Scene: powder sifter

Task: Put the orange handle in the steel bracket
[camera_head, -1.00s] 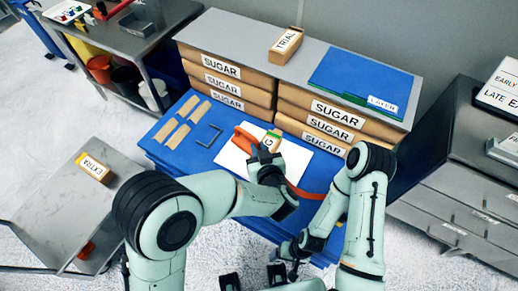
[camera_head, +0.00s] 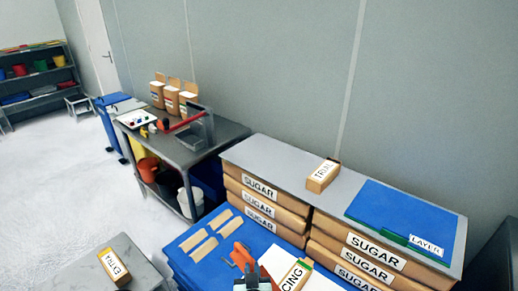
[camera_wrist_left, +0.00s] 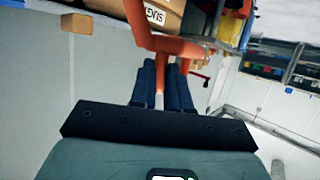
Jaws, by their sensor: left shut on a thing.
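The orange handle (camera_head: 241,256) shows at the bottom of the head view, above the blue tabletop, beside a card marked "CING". My left gripper (camera_head: 256,282) is at the bottom edge there, just below the handle. In the left wrist view the orange handle (camera_wrist_left: 160,43) has a forked upper end, and its stem runs down between the fingers of my left gripper (camera_wrist_left: 163,72), which is shut on it. A small grey angled piece (camera_head: 228,263) lies left of the handle and may be the steel bracket; it is partly out of sight. My right gripper is out of view.
Stacked sugar bags (camera_head: 262,205) under a grey top stand behind the blue tabletop (camera_head: 207,265). A blue layer sheet (camera_head: 400,220) and a trial box (camera_head: 323,176) lie on that top. A steel bench (camera_head: 172,150) stands back left. An extra box (camera_head: 114,266) is front left.

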